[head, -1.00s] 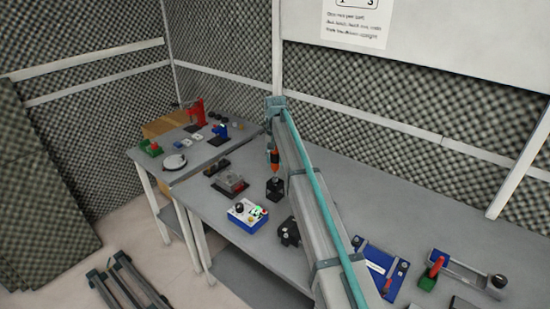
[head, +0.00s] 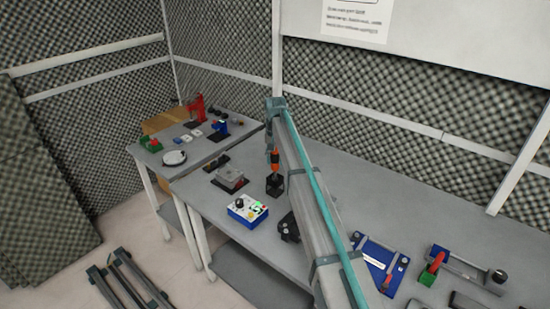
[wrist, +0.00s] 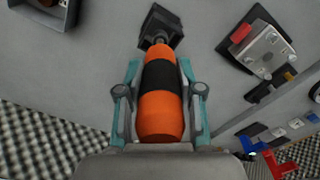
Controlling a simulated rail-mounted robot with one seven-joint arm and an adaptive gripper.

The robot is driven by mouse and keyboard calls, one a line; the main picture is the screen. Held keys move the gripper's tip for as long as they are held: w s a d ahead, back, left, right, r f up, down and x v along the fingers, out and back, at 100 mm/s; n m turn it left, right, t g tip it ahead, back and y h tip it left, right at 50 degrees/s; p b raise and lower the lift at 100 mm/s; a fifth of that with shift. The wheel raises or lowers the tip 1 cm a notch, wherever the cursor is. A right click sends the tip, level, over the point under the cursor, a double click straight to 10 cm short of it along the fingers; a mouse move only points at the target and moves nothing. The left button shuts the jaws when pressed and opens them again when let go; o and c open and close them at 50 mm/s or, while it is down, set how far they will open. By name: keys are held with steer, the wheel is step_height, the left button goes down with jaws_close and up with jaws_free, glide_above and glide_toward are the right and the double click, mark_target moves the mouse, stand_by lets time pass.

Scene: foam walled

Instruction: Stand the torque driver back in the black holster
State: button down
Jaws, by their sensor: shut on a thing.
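The torque driver (wrist: 161,108), orange with a black band, is held between the teal fingers of my gripper (wrist: 161,92). In the head view the driver (head: 275,161) is upright, tip down, directly above the black holster (head: 274,187). In the wrist view the holster (wrist: 158,24) is at the driver's far end. The tip overlaps the holster there, and I cannot tell whether it is inside the opening. My gripper is partly hidden behind my arm in the head view.
Left of the holster are a grey metal fixture (head: 230,178) and a blue control box (head: 247,209). A black block (head: 288,228) stands nearer the front. A blue tray (head: 381,262) lies to the right. A second table (head: 207,153) with red and blue tools stands at the left.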

mark_target(275, 170)
steer(key=shift+f+b, duration=0.85)
steer(key=shift+f, duration=2.25)
steer(key=c, duration=0.7)
jaws_free()
steer(key=shift+o, duration=0.2)
step_height(275, 170, up, 12)
steer(key=shift+r, duration=0.1)
